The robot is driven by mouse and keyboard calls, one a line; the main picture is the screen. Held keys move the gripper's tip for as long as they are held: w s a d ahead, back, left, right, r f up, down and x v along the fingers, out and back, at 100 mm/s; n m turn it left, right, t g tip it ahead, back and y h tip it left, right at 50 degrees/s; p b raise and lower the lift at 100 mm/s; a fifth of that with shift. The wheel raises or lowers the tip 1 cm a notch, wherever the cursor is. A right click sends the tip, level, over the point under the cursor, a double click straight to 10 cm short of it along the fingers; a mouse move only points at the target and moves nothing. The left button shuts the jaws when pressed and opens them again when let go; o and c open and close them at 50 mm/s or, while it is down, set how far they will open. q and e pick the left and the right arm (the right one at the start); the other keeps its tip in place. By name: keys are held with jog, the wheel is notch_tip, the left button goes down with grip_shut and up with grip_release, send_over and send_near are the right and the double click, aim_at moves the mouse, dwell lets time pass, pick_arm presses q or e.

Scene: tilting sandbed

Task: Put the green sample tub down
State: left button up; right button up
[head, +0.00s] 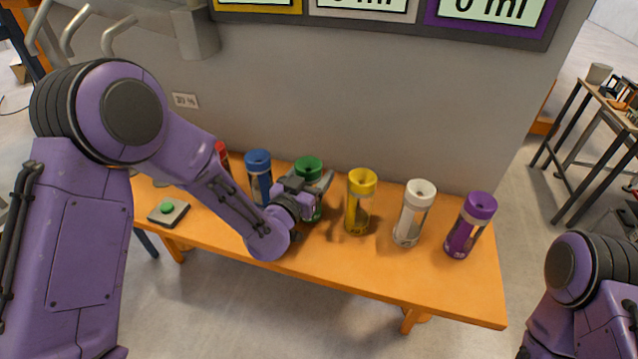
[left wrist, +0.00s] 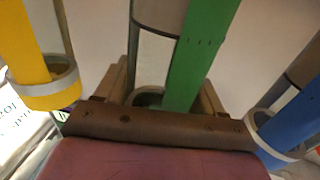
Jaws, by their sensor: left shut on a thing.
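The green sample tub (head: 308,168) is a clear tube with a green top and a green stripe. It stands about upright in the row on the orange bench (head: 340,263), between the blue and yellow tubs. My left gripper (head: 313,188) is shut on the green tub around its body. In the left wrist view the green tub (left wrist: 200,55) is between the fingers of the left gripper (left wrist: 165,95). The gripper hides part of the tub, and I cannot tell whether its base touches the bench. My right gripper is out of view.
A blue tub (head: 258,170) and a red tub (head: 222,155) stand to the left. Yellow (head: 361,200), white (head: 414,212) and purple (head: 471,225) tubs stand to the right. A green button box (head: 168,211) sits at the bench's left end. A grey wall panel rises behind.

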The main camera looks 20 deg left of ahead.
pick_arm(q)
jog(key=shift+w+a+f, duration=0.1)
jog(key=shift+w+f, duration=0.1)
jog(key=shift+f, duration=0.2)
jog(key=o, duration=0.9)
jog(key=shift+s, duration=0.1)
jog(key=o, duration=0.4)
jog(key=shift+w, duration=0.2)
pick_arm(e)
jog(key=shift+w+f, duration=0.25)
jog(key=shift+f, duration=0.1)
pick_arm(q)
jog(key=s, duration=0.4)
jog(key=s+a+p, duration=0.1)
jog(key=s, duration=0.3)
jog(key=s+a, duration=0.1)
jog(key=s, duration=0.3)
jog(key=shift+r, duration=0.2)
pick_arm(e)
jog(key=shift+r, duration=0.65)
